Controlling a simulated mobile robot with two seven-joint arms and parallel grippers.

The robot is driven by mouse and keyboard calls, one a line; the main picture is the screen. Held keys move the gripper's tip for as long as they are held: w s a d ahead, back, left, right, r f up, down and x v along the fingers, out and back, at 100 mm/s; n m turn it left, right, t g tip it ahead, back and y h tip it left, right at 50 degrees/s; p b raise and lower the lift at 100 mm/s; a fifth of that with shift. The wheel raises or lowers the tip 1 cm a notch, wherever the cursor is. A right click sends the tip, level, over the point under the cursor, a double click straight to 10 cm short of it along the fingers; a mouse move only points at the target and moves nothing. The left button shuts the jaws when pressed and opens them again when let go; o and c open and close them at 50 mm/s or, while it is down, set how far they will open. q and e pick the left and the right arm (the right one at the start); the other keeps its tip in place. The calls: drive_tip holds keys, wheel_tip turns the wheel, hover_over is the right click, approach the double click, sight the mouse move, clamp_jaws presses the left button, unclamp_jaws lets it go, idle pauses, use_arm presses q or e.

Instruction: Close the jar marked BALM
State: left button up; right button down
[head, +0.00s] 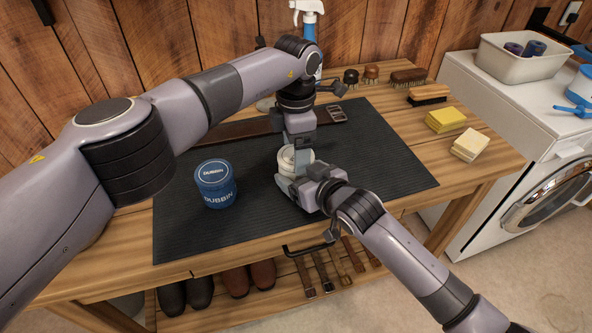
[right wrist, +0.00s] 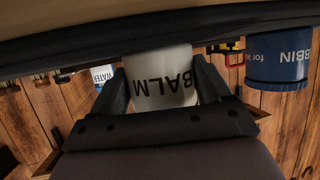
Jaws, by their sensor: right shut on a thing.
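The white jar marked BALM (head: 285,160) stands on the dark mat (head: 375,165), partly hidden by my grippers. In the right wrist view the BALM jar (right wrist: 160,82) appears upside down, between the two fingers. My right gripper (head: 290,184) is shut on the jar's body from the front right. My left gripper (head: 300,145) points down at the top of the jar. Its fingertips are too small and covered to show whether they are open or shut, or whether they hold a lid. The jar's top is mostly hidden.
A blue DUBBIN jar (head: 214,185) stands on the mat left of the BALM jar. A leather strap (head: 235,131) lies behind. Brushes (head: 409,77), a yellow sponge (head: 446,120) and a pale block (head: 470,145) sit at the right. A spray bottle (head: 309,30) stands at the back.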

use_arm(q)
drive_tip(key=m, duration=0.6)
drive_tip(key=o, duration=1.1)
wheel_tip(320, 180, up, 12)
drive_tip(key=shift+r, duration=0.1)
use_arm(e)
unclamp_jaws()
